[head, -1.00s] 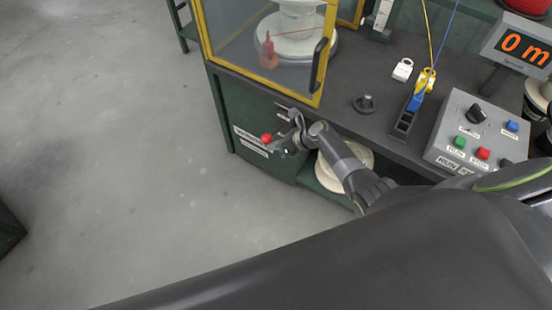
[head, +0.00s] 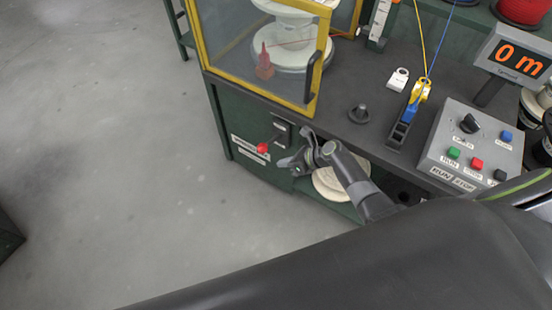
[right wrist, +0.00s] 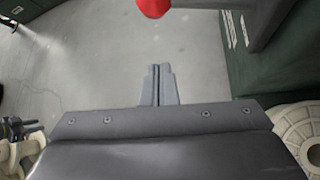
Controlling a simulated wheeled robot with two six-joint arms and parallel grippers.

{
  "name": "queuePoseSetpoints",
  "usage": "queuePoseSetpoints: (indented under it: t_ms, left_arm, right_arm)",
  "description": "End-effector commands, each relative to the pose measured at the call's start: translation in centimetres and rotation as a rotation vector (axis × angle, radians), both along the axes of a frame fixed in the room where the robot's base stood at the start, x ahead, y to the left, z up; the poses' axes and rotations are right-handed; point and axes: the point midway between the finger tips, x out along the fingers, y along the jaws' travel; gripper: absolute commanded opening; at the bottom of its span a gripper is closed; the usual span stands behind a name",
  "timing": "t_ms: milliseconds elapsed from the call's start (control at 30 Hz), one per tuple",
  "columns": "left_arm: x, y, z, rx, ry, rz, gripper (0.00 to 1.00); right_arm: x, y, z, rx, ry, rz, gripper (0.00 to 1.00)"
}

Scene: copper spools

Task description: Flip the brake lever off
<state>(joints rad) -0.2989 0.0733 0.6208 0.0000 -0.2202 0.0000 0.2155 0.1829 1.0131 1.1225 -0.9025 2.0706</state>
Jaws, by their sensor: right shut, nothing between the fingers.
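The brake lever has a red knob (head: 262,148) on a short dark arm. It comes out of a dark plate (head: 281,130) on the green cabinet front, below the bench top. The knob points left and outward in the head view. My right gripper (head: 283,162) is just right of and below the knob, apart from it. In the right wrist view its fingers (right wrist: 158,82) are shut together with nothing between them. The red knob (right wrist: 154,7) shows at the top edge of that view, beyond the fingertips, partly cut off. My left gripper is not in view.
White labels (head: 250,147) sit left of the lever. A yellow-framed guard door (head: 314,65) stands above it. A pale spool (head: 330,185) lies on the lower shelf behind my right arm. A control box (head: 470,150) is on the bench at right. The floor in front is clear.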

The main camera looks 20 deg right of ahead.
Motion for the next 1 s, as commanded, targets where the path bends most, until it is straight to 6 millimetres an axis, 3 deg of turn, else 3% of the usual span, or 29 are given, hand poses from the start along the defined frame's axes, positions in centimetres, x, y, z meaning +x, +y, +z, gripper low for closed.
queuePoseSetpoints:
  t_ms: [100, 300, 1000]
  left_arm:
    - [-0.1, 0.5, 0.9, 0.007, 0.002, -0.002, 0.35]
    - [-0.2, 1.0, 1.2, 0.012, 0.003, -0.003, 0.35]
    - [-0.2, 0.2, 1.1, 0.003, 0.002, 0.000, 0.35]
  right_arm:
    - [-1.0, -1.5, 1.5, -0.002, 0.000, 0.000, 0.00]
    - [-1.8, -2.7, 2.6, 0.000, 0.001, 0.000, 0.00]
    - [-2.1, -3.0, 2.7, -0.004, 0.001, 0.002, 0.00]
